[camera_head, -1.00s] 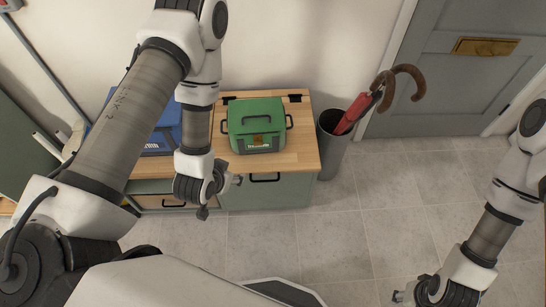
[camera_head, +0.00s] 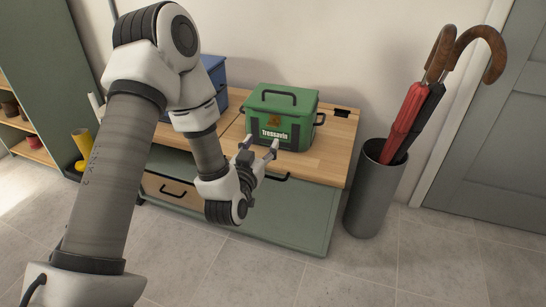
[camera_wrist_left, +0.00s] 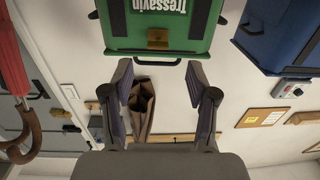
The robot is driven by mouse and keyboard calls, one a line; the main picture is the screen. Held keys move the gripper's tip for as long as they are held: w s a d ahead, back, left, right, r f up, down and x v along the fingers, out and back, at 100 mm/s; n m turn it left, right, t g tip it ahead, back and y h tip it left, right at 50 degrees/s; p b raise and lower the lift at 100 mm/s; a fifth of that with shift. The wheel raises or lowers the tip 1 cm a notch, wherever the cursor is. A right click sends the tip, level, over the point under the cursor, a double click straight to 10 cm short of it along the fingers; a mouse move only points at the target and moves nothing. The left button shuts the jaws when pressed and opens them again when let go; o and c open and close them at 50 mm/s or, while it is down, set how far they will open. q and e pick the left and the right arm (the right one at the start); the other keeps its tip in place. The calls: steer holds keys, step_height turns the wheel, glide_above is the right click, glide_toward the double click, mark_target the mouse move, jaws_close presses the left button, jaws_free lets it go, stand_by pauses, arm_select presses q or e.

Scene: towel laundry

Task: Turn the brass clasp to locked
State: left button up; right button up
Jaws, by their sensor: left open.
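A green box (camera_head: 283,103) marked "Tressavin" stands on the wooden top of a cabinet, with a dark handle on its lid. Its brass clasp (camera_head: 273,122) is on the front face, above the lettering. In the left wrist view the picture is upside down, and the brass clasp (camera_wrist_left: 158,38) shows at the box's edge, between the fingers. My left gripper (camera_head: 260,152) is open and empty just in front of the box, apart from the clasp. It also shows in the left wrist view (camera_wrist_left: 158,78). My right gripper is out of view.
A blue box (camera_head: 213,78) stands left of the green one, partly behind my left arm. A grey bin (camera_head: 374,195) with red and dark umbrellas (camera_head: 408,120) stands right of the cabinet (camera_head: 285,215). The floor in front is clear.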

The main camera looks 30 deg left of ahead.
mark_target(271, 126)
arm_select(q)
steer(key=b+x, duration=0.2)
steer(key=x, duration=0.5)
steer(key=shift+w, duration=0.2)
steer(key=shift+w+r, duration=0.15)
steer(key=shift+w, duration=0.05)
jaws_close()
